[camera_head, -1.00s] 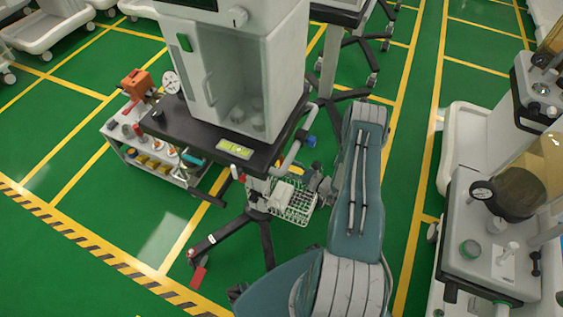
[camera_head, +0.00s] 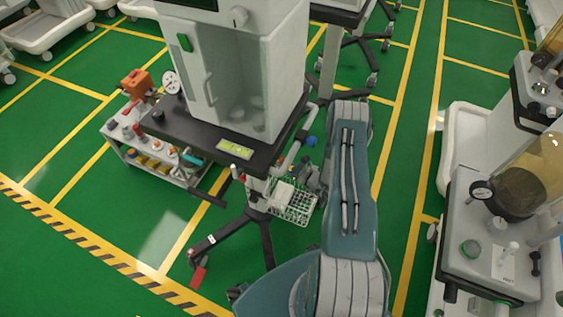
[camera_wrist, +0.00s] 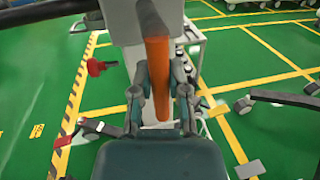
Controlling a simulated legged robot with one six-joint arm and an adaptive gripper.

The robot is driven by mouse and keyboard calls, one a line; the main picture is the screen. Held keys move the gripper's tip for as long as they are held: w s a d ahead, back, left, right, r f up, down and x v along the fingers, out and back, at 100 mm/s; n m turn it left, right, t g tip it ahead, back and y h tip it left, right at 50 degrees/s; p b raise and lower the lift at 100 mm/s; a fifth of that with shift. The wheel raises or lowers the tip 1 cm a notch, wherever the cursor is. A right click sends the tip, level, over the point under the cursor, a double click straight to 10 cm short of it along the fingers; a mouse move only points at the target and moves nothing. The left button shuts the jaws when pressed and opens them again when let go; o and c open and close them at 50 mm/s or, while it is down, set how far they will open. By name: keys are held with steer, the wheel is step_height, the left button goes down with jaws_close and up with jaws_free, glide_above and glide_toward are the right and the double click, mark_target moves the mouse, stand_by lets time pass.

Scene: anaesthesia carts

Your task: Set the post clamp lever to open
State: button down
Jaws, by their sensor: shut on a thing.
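In the wrist view an orange lever (camera_wrist: 158,65) runs upright down the middle, in front of the light grey cart post (camera_wrist: 122,25). My gripper (camera_wrist: 161,100) has its two fingers on either side of the lever's lower part and is shut on it. The lever's lower tip hangs a little past the fingers. In the head view the grey post (camera_head: 257,190) stands under the dark cart top; the lever cannot be made out there, and my arm hides part of that side.
A wire basket (camera_head: 291,205) hangs beside the post. A red pedal (camera_head: 199,276) sits on the cart's dark leg base. A small trolley with bottles (camera_head: 150,160) stands behind at left. Another machine (camera_head: 485,250) stands at right. Green floor is free at front left.

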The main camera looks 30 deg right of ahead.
steer(key=shift+m, duration=0.3)
steer(key=shift+s+a+r+m+g+y, duration=0.15)
steer(key=shift+s+a+r+m+g, duration=0.25)
steer(key=shift+m, duration=1.85)
steer(key=shift+s+a+r+m+g+y, duration=0.1)
steer(key=shift+s+a+r+m+g, duration=0.3)
steer(key=shift+m, duration=1.8)
steer(key=shift+s+a+r+m+g+y, duration=0.15)
steer(key=shift+a+r+m+g, duration=0.5)
steer(key=shift+m, duration=1.6)
steer(key=shift+d+r, duration=0.1)
steer(key=shift+r, duration=0.1)
steer(key=c, duration=0.6)
jaws_free()
steer(key=shift+f, duration=0.1)
steer(key=shift+s, duration=0.1)
